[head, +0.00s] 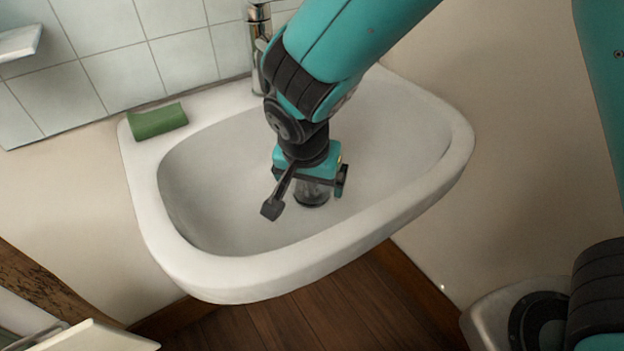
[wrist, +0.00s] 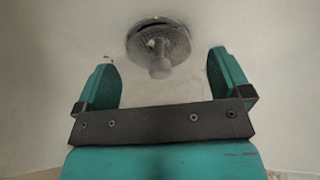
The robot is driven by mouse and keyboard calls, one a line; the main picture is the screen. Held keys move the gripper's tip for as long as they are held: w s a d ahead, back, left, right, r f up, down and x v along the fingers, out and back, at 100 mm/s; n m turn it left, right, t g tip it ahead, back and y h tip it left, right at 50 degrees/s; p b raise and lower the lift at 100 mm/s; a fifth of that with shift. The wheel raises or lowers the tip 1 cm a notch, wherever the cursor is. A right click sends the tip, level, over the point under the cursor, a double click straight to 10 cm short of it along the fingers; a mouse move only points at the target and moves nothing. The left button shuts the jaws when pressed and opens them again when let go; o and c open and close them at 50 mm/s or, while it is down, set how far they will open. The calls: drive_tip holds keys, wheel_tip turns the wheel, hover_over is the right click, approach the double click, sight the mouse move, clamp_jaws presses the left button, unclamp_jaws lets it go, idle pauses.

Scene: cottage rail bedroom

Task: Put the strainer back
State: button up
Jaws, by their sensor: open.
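The strainer (wrist: 172,40) is a round grey metal disc with a pale knob standing up at its middle. It lies at the drain (wrist: 133,47) of the white sink (head: 452,155); a dark rim shows on its left side, and I cannot tell whether it sits fully flat. My gripper (head: 306,194) points down into the basin, right over the drain. In the wrist view my gripper (wrist: 163,80) is open, with its fingers apart on either side of the knob and not touching it. In the head view my gripper partly hides the strainer (head: 313,190).
A green sponge (head: 158,121) lies on the sink's back left corner. The tap (head: 258,35) stands at the back behind my arm. The basin walls and raised rim surround my gripper. A grey bin (head: 490,312) stands at lower right.

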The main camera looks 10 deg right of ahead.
drive_tip(key=p+v, duration=0.2)
drive_tip(key=v, duration=0.9)
drive_tip(key=s+d+r+n+g+y, duration=0.1)
drive_tip(key=s+d+r+n+y, duration=0.2)
drive_tip(key=s+n, duration=0.3)
drive_tip(key=s+d+r+n+g+y, duration=0.1)
drive_tip(key=s+d+r+n, duration=0.3)
drive_tip(key=s, duration=0.4)
drive_tip(key=d+n+y, duration=0.1)
drive_tip(key=n, duration=0.1)
drive_tip(key=shift+d+n+g+y, duration=0.35)
drive_tip(key=shift+n+g+y, duration=0.05)
drive_tip(key=shift+w, duration=0.1)
